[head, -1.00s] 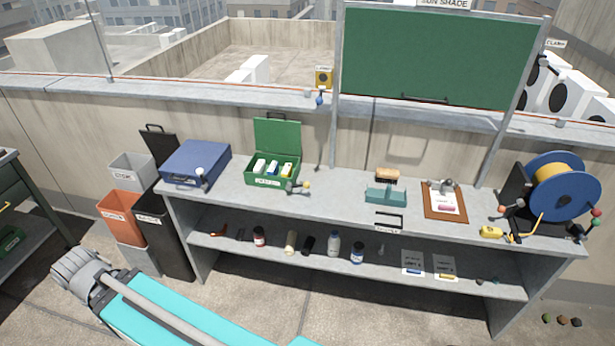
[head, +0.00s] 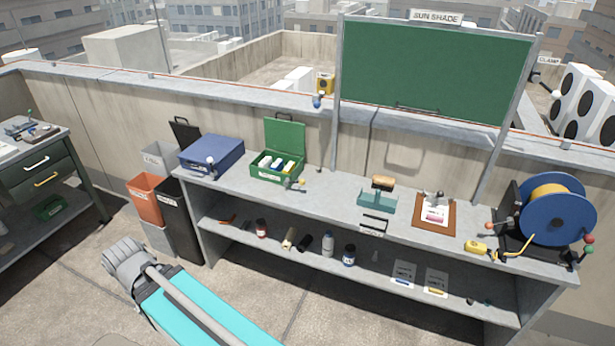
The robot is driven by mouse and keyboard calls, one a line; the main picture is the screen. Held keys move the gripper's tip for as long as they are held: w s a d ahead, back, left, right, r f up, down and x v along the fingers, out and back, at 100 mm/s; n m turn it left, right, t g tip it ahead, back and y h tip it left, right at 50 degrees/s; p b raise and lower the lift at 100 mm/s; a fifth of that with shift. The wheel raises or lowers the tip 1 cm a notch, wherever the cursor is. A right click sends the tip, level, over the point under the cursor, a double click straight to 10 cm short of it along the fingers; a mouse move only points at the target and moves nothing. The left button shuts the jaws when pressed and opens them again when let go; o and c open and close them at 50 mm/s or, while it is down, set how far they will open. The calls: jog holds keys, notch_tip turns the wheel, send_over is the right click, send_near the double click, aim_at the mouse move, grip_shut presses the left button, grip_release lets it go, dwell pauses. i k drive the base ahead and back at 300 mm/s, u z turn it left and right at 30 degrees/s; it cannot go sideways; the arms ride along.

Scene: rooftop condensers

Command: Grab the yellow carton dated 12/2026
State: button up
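An open green box (head: 262,176) with its lid up stands on the left half of the grey bench top. Several small whitish, blue and yellowish packs stand inside it. One pack toward the right end, yellowish in part (head: 289,167), may be a yellow carton. No date can be read at this size, so I cannot tell which carton bears 12/2026.
A blue case (head: 212,154) stands left of the green box. A teal tray (head: 377,199), a clipboard (head: 434,222) and a blue cable reel (head: 550,212) stand to the right. The lower shelf (head: 330,270) holds bottles and cards. Bins (head: 146,202) stand at the bench's left end.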

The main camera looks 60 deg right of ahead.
aim_at(291, 165)
jog(key=u, duration=0.05)
jog(key=k, duration=1.15)
jog(key=z, duration=1.85)
jog(key=i, duration=1)
jog(key=z, duration=0.05)
